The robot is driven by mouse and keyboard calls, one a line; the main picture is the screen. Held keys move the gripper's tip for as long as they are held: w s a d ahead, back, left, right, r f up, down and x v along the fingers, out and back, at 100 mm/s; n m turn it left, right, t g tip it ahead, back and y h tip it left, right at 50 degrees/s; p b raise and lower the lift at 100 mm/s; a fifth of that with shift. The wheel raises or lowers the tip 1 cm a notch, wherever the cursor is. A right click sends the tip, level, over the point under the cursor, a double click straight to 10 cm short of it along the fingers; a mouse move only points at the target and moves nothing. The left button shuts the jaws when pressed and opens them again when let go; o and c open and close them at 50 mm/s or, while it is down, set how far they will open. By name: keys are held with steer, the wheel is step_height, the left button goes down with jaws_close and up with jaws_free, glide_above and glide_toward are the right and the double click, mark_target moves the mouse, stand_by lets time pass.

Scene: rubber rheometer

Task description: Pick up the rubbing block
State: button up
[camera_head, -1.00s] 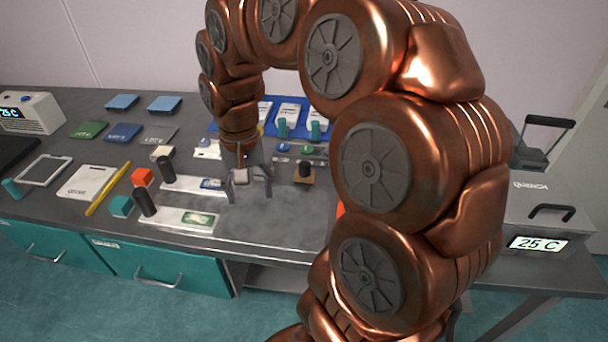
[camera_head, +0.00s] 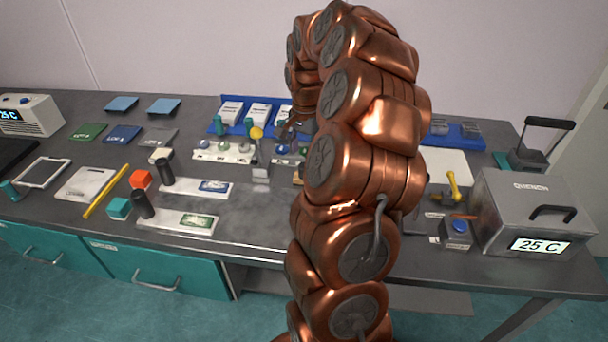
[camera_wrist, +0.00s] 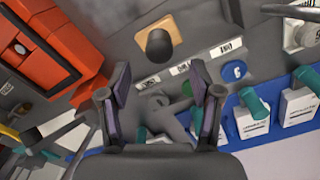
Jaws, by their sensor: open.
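A tan wooden block with a dark round knob, which looks like the rubbing block, lies at the upper middle of the wrist view (camera_wrist: 172,24). In the head view only a small brown part of it (camera_head: 297,178) shows beside my arm. My gripper (camera_wrist: 160,76) is open and empty, its two dark fingers spread apart in the wrist view. The block lies beyond the fingertips, apart from them. In the head view my gripper is mostly hidden by my own arm.
An orange-red machine (camera_wrist: 48,45) stands close to the left in the wrist view. A blue tray (camera_wrist: 250,135) with labelled cards and teal-handled items lies at the right. The front middle of the bench is clear.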

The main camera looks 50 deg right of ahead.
mark_target(298, 179)
steer(key=shift+a+f+p, duration=0.2)
steer(key=shift+f+p, duration=0.9)
steer(key=shift+f, duration=1.65)
steer(key=shift+c, duration=0.2)
jaws_close()
